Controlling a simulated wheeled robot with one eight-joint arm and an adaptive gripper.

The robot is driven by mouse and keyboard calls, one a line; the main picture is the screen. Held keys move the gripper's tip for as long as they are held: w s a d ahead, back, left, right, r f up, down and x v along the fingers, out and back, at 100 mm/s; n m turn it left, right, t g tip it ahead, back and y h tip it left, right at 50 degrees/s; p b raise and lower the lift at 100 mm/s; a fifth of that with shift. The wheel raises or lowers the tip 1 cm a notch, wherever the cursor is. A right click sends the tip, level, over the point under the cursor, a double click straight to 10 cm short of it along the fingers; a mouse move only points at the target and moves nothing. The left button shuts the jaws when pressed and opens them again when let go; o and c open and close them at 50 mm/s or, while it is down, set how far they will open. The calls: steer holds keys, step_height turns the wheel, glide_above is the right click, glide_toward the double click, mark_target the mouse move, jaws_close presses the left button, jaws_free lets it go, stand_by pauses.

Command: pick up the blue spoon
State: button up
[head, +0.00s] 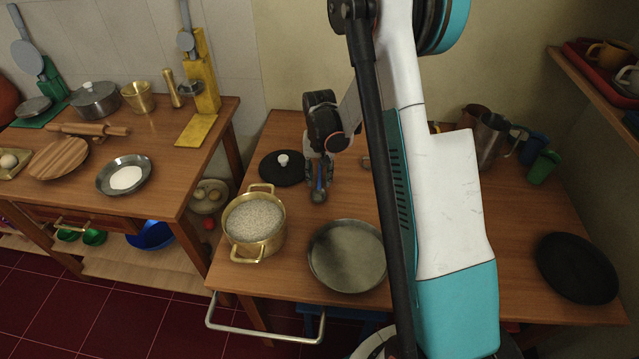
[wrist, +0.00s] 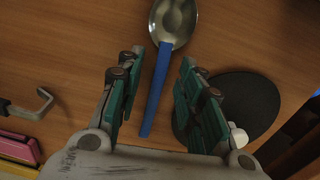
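The blue spoon has a steel bowl and a blue handle. It lies on the wooden table in the head view (head: 319,196), between the black lid and the steel pan. In the wrist view the spoon (wrist: 157,85) points bowl-up, with its handle between my two fingers. My gripper (head: 319,165) is over the handle, pointing down. In the wrist view my gripper (wrist: 157,68) is open, with a gap on each side of the handle. The exact height of the fingers above the table cannot be told.
The black lid (head: 272,170) with a white knob lies close left of my gripper; it also shows in the wrist view (wrist: 254,97). A brass pot (head: 239,248) of grain and a steel pan (head: 347,256) stand in front. A black pan (head: 576,268) lies at right.

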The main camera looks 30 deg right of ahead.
mark_target(320, 178)
steer(key=shift+f, duration=0.1)
steer(key=shift+c, duration=0.5)
jaws_close()
step_height(320, 178, up, 20)
steer(key=p, duration=0.6)
steer(key=shift+p, duration=0.4)
